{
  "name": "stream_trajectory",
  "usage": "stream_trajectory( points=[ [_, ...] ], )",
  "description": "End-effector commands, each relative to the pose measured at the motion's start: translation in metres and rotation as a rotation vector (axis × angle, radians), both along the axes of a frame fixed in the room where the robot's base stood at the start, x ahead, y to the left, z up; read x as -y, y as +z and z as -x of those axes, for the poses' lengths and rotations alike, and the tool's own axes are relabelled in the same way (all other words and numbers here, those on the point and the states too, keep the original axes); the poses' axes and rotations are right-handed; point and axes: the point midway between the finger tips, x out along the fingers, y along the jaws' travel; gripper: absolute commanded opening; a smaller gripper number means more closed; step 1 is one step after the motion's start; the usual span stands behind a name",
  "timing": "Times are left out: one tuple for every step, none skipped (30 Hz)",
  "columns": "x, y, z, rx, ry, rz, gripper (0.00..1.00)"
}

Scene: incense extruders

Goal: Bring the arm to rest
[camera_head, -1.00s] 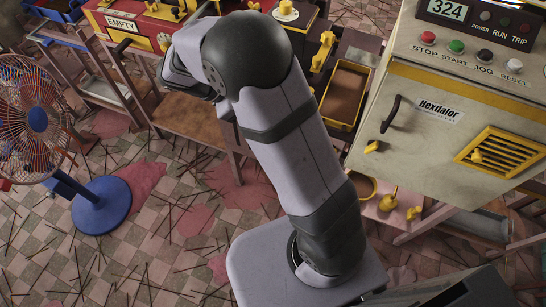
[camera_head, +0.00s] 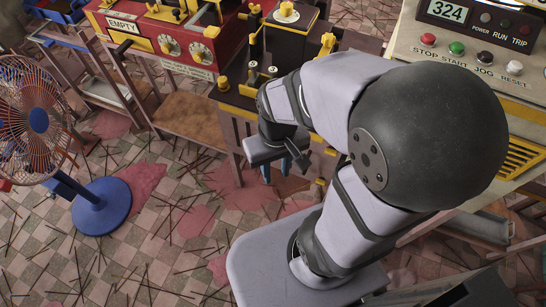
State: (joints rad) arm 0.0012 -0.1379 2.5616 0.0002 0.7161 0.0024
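My arm is folded, with its large dark elbow (camera_head: 430,135) at the right and its forearm reaching left. My gripper (camera_head: 275,170) hangs at the left end of the forearm and points down over the stained floor. Its two small bluish fingertips look apart, with floor showing between them and nothing held. It is clear of the machines, in front of the black and yellow machine. My elbow hides most of the Hexdalor cabinet's front.
A red machine marked EMPTY (camera_head: 180,42) and a black and yellow machine (camera_head: 255,90) stand at the back. The control cabinet (camera_head: 462,35) reading 324 is at right. A blue-based fan (camera_head: 101,206) stands left. Sticks litter the checkered floor (camera_head: 150,260).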

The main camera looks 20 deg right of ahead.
Motion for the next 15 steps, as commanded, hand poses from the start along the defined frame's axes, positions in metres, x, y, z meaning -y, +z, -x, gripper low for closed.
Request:
stream_trajectory(
  points=[
    [0.0, 0.002, 0.0, 0.0, 0.001, 0.0, 0.28],
    [0.0, 0.003, 0.0, -0.001, 0.002, 0.0, 0.28],
    [0.0, 0.005, 0.0, -0.001, 0.002, 0.001, 0.28],
    [0.0, 0.008, 0.0, -0.001, 0.002, 0.001, 0.28],
    [0.0, 0.011, 0.0, -0.001, 0.003, 0.001, 0.28],
    [0.0, 0.016, 0.0, -0.001, 0.003, 0.001, 0.28],
    [0.0, 0.021, 0.0, -0.001, 0.003, 0.001, 0.28],
    [0.0, 0.026, 0.0, -0.001, 0.004, 0.001, 0.28],
    [0.0, 0.033, 0.0, -0.001, 0.004, 0.001, 0.28],
    [0.0, 0.039, 0.0, -0.001, 0.004, 0.001, 0.28],
    [0.0, 0.046, 0.0, -0.001, 0.004, 0.001, 0.28],
    [0.0, 0.056, 0.0, -0.001, 0.005, 0.001, 0.28],
    [0.0, 0.063, 0.0, -0.001, 0.005, 0.001, 0.28],
    [0.0, 0.071, 0.0, -0.001, 0.005, 0.001, 0.28],
    [0.0, 0.082, 0.0, -0.001, 0.006, 0.001, 0.28]
  ],
)
